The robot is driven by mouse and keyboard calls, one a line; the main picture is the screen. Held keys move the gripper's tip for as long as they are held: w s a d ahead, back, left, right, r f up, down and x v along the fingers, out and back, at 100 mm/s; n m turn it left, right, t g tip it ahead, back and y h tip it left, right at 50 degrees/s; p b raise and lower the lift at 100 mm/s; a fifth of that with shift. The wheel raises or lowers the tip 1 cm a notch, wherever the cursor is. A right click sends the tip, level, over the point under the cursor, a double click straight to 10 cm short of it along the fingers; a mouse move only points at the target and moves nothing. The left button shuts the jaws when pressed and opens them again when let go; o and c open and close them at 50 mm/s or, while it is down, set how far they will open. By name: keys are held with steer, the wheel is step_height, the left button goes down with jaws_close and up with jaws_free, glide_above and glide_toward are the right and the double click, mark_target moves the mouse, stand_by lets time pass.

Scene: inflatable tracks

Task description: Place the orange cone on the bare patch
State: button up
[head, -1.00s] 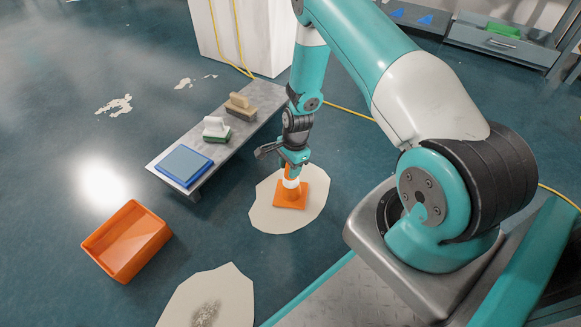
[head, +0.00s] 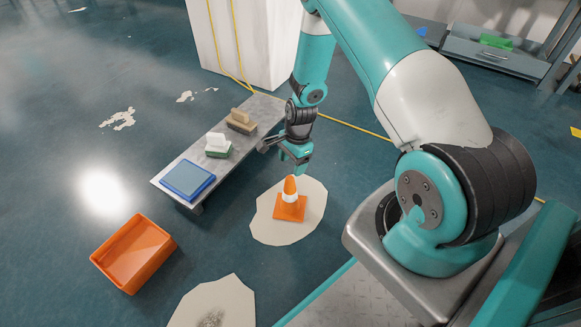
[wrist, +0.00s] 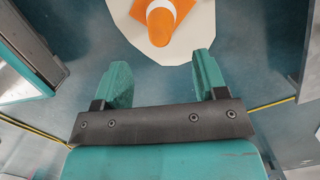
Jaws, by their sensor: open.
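The orange cone (head: 289,203) with a white band stands upright on the pale bare patch (head: 268,230) in the head view. Its square base lies wholly within the patch. My gripper (head: 296,168) is just above the cone, open and empty. In the wrist view, the cone (wrist: 160,25) and part of the patch (wrist: 200,40) show at the top, beyond the two spread teal fingers of my gripper (wrist: 162,80). The cone is clear of both fingers there.
A low grey bench (head: 169,162) beside the patch holds a blue pad (head: 188,179) and two brushes (head: 218,145). An orange bin (head: 133,253) lies at left. Another pale patch (head: 235,295) with a dark stain is at the bottom. A white block (head: 265,45) stands behind.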

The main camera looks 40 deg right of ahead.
steer(key=r, duration=0.1)
steer(key=r+p, duration=0.1)
steer(key=shift+d+r, duration=0.2)
steer(key=shift+r, duration=0.2)
steer(key=s+a+r+n+y, duration=0.1)
steer(key=a+r+n, duration=0.5)
steer(key=r, duration=0.5)
steer(key=a+r+n, duration=0.4)
steer(key=a+r, duration=0.3)
steer(key=r, duration=0.4)
steer(key=s+a+r+n, duration=0.5)
steer(key=s+r+n, duration=0.2)
steer(key=s, duration=0.3)
steer(key=s+a+r+n+y, duration=0.1)
steer(key=s+a+r+n, duration=0.4)
steer(key=s+r+n, duration=0.3)
steer(key=s, duration=0.3)
steer(key=shift+a+n, duration=0.3)
steer(key=shift+n, duration=0.1)
steer(key=shift+s+r, duration=0.1)
step_height(320, 180, up, 45)
steer(key=p, duration=4.5)
